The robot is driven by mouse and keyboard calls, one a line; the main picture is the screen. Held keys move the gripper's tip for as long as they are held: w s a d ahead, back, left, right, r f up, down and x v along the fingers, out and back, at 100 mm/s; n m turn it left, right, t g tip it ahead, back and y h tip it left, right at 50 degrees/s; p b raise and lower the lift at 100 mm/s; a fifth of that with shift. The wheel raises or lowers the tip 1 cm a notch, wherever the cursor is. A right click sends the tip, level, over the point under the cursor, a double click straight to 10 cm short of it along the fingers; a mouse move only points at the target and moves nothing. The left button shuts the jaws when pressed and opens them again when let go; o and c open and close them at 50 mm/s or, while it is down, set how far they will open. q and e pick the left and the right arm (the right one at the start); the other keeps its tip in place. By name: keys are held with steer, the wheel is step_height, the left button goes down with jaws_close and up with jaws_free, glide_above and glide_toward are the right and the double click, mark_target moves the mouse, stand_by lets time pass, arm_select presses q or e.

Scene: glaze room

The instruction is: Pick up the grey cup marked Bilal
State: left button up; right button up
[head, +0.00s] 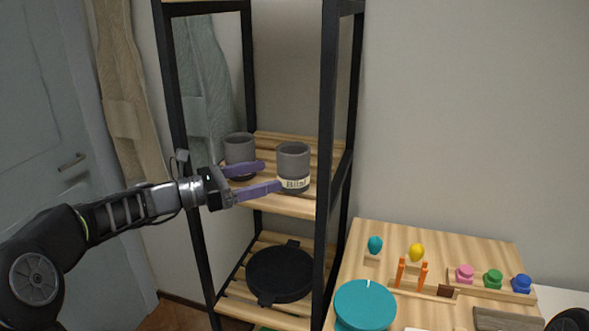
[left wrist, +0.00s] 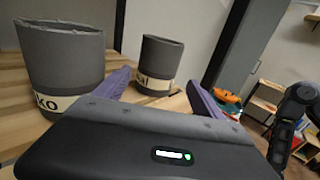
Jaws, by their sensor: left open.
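The grey cup marked Bilal (head: 293,160) stands upright on the middle wooden shelf, its pale name band facing the head camera. In the left wrist view the same cup (left wrist: 160,62) stands beyond and between the purple fingers, with only "al" readable. My left gripper (head: 271,177) is open and empty, just left of this cup; I cannot tell whether a fingertip touches it. A second grey cup (head: 239,147) stands to the left, partly behind a finger. In the left wrist view this cup (left wrist: 62,62) is close at left, its band ending in "KO". My right gripper is not in view.
The black shelf frame (head: 327,120) has a post just right of the Bilal cup. A black round pan (head: 280,274) lies on the lower shelf (head: 235,301). At right, a wooden table (head: 375,258) holds a teal round item (head: 365,304) and small coloured pieces.

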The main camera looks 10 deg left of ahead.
mark_target(279, 172)
arm_select(q)
steer(key=shift+p+x, duration=0.35)
steer(key=shift+x, duration=1)
steer(key=shift+w+d+r, duration=0.1)
steer(key=shift+w+d, duration=0.05)
steer(key=p+x, duration=0.2)
steer(key=x, duration=0.2)
steer(key=shift+w+r, duration=0.2)
steer(key=shift+w+d+f, duration=0.1)
steer(key=shift+w+d, duration=0.05)
steer(key=shift+d, duration=0.1)
